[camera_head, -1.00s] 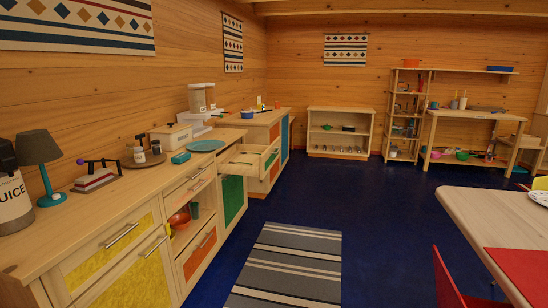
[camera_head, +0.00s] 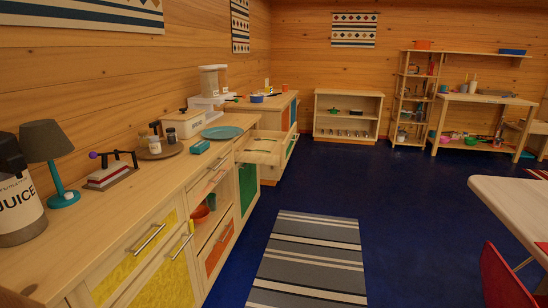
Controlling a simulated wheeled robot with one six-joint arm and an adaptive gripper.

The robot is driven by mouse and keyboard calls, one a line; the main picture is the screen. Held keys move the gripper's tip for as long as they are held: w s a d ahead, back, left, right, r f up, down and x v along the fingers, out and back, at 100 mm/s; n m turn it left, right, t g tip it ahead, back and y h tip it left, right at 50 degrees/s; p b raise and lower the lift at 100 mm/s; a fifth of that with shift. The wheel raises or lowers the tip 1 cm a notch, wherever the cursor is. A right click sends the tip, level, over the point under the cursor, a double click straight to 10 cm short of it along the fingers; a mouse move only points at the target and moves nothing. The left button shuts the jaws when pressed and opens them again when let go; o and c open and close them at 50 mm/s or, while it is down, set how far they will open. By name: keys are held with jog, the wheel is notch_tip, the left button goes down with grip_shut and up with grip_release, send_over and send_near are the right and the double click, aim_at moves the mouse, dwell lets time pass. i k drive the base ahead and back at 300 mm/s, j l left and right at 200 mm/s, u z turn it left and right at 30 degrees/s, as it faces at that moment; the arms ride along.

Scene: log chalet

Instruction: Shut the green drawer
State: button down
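A light wood drawer (camera_head: 262,150) stands pulled out at the far end of the long counter on the left, above a green panel (camera_head: 248,184). It is the only drawer I see open. Its inside shows from above and looks empty at this distance. Its front faces away to the right, and I cannot make out green on it. The green panel below sits in the cabinet front and looks shut. My gripper is not in view.
The counter (camera_head: 110,232) carries a juice container (camera_head: 20,205), a teal lamp (camera_head: 50,155), a teal plate (camera_head: 222,132) and small kitchen items. A striped rug (camera_head: 312,255) lies on the clear blue floor. A table (camera_head: 510,205) and red chair (camera_head: 505,280) stand at right.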

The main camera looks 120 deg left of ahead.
aim_at(267, 141)
jog(key=u, duration=2.6)
jog(key=i+j+u, duration=0.1)
jog(key=u, duration=0.35)
jog(key=i+u, duration=0.1)
jog(key=u, duration=0.4)
jog(key=i+u, duration=0.1)
jog(key=u, duration=0.4)
jog(key=i+l, duration=0.35)
jog(key=i, duration=0.25)
jog(key=i+l, duration=0.4)
jog(key=i, duration=0.15)
jog(key=i+l, duration=0.35)
jog(key=i, duration=0.25)
jog(key=i+l, duration=0.4)
jog(key=i, duration=0.15)
jog(key=i+l, duration=0.35)
jog(key=i, duration=0.25)
